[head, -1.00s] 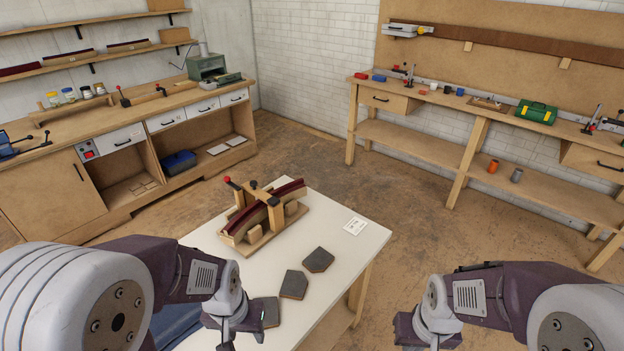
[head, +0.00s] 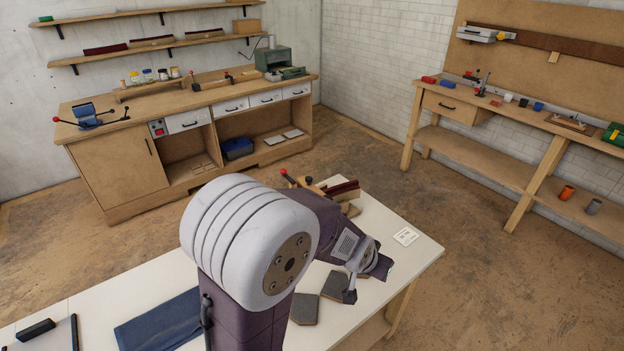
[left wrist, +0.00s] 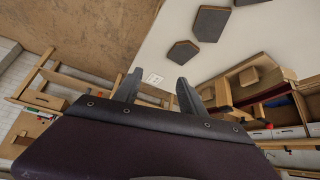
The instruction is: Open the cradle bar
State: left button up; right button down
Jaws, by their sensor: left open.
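The wooden cradle (head: 352,207) stands on the white table, largely hidden behind my left arm in the head view. A dark red strip (head: 343,187) lies in it. A red-knobbed handle (head: 285,173) and a wooden piece, apparently the cradle bar (head: 309,186), show just above the arm. Whether the bar is open cannot be told. In the left wrist view the cradle (left wrist: 256,77) is at the right. My left gripper (left wrist: 158,90) is open and empty, its fingers apart and clear of the cradle; in the head view it (head: 368,283) is right of and nearer than the cradle. My right gripper is out of view.
Dark angled pads (head: 334,285) lie on the white table (head: 405,262) near my left gripper, with a white card (head: 405,236) farther right. A blue cloth (head: 160,322) and dark tools (head: 36,330) lie at the left. Workbenches (head: 150,100) line the walls.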

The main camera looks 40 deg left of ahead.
pick_arm(q)
jog(key=w+a+r+n+t+y+b, duration=0.1)
jog(key=w+a+r+t+b, duration=0.35)
jog(key=w, duration=0.45)
jog(key=w+a+r+t+y+b, duration=0.1)
jog(key=w+a+r+t+b, duration=0.3)
jog(key=w, duration=0.5)
jog(key=w+a+f+n+t+y+b, duration=0.1)
jog(key=w+a+f+t+y+b, duration=0.15)
jog(key=a, duration=0.45)
jog(key=n+g+y+b, duration=0.2)
jog(key=n+y+b, duration=0.25)
jog(key=b, duration=0.25)
send_near(308, 180)
jog(key=shift+w+a+m, duration=0.45)
jog(key=shift+w+a, duration=0.1)
jog(key=shift+w, duration=0.4)
jog(key=shift+r, duration=0.1)
jog(key=shift+w+a, duration=0.1)
jog(key=shift+w, duration=0.2)
jog(key=x, duration=0.8)
jog(key=shift+w+a, duration=0.15)
jog(key=shift+w, duration=0.1)
